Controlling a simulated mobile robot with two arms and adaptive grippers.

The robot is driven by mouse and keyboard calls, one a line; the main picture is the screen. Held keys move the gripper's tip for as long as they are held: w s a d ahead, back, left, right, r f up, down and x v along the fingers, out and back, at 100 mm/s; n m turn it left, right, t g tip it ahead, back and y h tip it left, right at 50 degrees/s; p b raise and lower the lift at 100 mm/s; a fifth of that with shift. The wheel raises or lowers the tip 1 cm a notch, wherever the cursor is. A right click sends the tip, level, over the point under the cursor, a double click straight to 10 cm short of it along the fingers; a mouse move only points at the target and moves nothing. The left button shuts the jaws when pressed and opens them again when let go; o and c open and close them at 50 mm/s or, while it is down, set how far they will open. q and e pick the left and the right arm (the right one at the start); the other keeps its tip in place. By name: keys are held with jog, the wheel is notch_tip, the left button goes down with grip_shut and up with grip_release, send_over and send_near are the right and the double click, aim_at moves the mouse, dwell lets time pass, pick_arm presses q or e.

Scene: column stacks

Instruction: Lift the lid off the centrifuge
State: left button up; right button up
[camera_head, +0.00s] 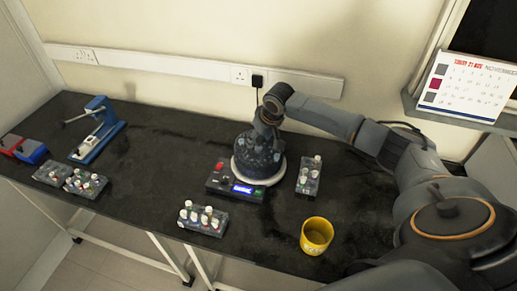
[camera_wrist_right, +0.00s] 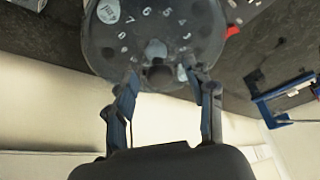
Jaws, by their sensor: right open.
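The centrifuge (camera_head: 237,174) stands on the black bench, with a round white rim and a front panel with a red knob and a lit blue display. Its dark, see-through lid (camera_head: 256,158) sits on top; it also shows in the right wrist view (camera_wrist_right: 150,30), with numbers visible through it. My right gripper (camera_head: 266,128) is at the top of the lid. My left gripper is out of view.
A rack of capped tubes (camera_head: 308,176) stands close right of the centrifuge, another rack (camera_head: 203,220) in front left. A yellow cup (camera_head: 316,236) is near the front edge. A blue-and-white device (camera_head: 98,132) and more racks (camera_head: 84,183) stand left. Bench between is clear.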

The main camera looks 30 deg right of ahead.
jog(key=shift+s, duration=0.1)
jog(key=c, duration=1.1)
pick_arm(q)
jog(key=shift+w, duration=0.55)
pick_arm(e)
grip_shut()
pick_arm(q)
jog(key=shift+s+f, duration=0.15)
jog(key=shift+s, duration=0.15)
pick_arm(e)
notch_tip(320, 180, up, 11)
jog(key=shift+f, duration=0.2)
